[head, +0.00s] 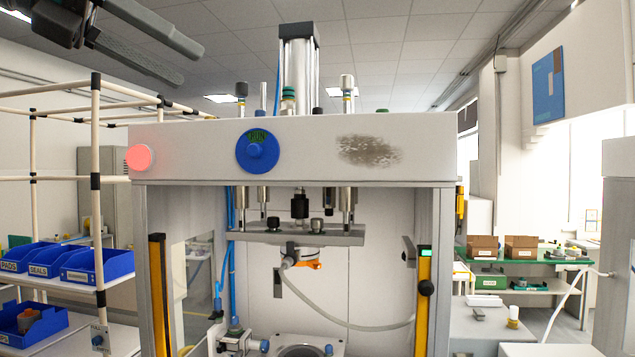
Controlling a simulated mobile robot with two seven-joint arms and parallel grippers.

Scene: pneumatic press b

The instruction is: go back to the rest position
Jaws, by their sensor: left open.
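My left gripper (185,65) is at the top left of the head view, high up and in front of the shelf rack. Its two dark fingers are apart, with nothing between them. It is clear of the press (300,130), which stands in the middle of the view. My right gripper is not in view.
Blue bins (98,265) sit on the rack at left. A green table (525,257) with brown boxes stands at the back right.

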